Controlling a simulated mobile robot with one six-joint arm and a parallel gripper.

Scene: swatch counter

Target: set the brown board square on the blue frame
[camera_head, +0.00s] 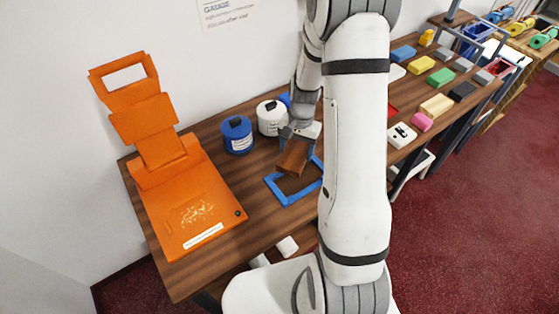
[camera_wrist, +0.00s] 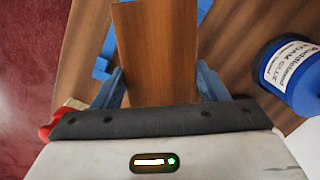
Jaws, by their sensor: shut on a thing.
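The brown board (camera_head: 293,158) is held in my gripper (camera_head: 298,137), tilted, above or against the back part of the blue frame (camera_head: 287,199). In the wrist view the board (camera_wrist: 157,50) stands between the two blue-grey fingers of my gripper (camera_wrist: 160,88), which are shut on it. The blue frame lies on the wooden counter; its front corner and near sides show, while the board and my arm hide other parts. In the wrist view only bits of the frame (camera_wrist: 103,66) show beside the board. I cannot tell whether board and frame touch.
A blue tub (camera_head: 237,136) and a white tub (camera_head: 269,118) stand behind the frame. A blue tub (camera_wrist: 292,76) is close at the wrist view's right. An orange hinged device (camera_head: 188,205) fills the counter's left. Coloured blocks (camera_head: 441,77) lie right. Bare counter (camera_head: 255,170) lies left of the frame.

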